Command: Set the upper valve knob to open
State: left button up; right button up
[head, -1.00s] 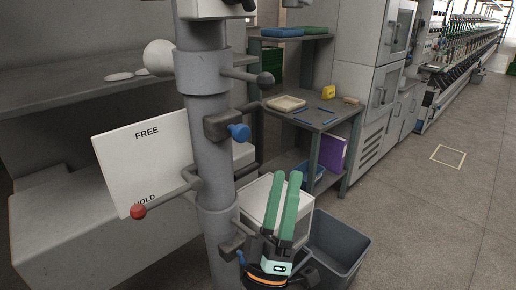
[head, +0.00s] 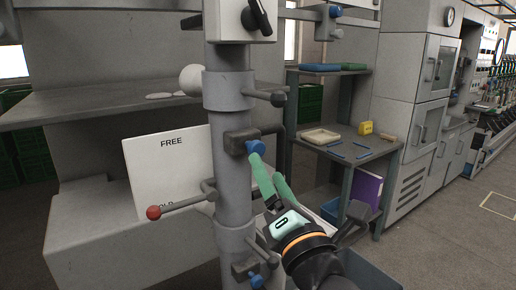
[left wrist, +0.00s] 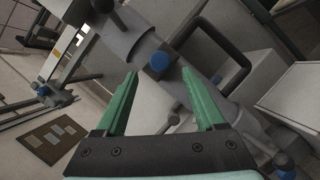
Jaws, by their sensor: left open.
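The upper valve (head: 241,139) is a dark grey block on a grey vertical column (head: 232,185), with a round blue knob (head: 255,147) facing me. The blue knob also shows in the left wrist view (left wrist: 160,61), centred just beyond the fingertips. My left gripper (head: 267,166) has two green fingers, spread open and pointing up toward the knob. In the left wrist view its open fingers (left wrist: 159,75) lie to either side of the knob's line, with nothing between them. Contact cannot be told. A lower valve with a blue knob (head: 257,281) sits further down the column. My right gripper is out of view.
A red-ended lever (head: 153,212) and a grey stub handle (head: 278,99) stick out from the column. A white board marked FREE (head: 168,170) stands behind it. A shelf table (head: 350,146) with a tray is at right, and a grey bin (head: 370,270) below.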

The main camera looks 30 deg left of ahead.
aim_at(258, 152)
pick_arm(q)
jog(key=x, duration=0.7)
jog(key=shift+w+a+r, duration=0.1)
jog(key=shift+w+a, duration=0.05)
jog(key=shift+a, duration=0.1)
jog(key=shift+c, duration=0.3)
grip_shut()
dwell(0.8)
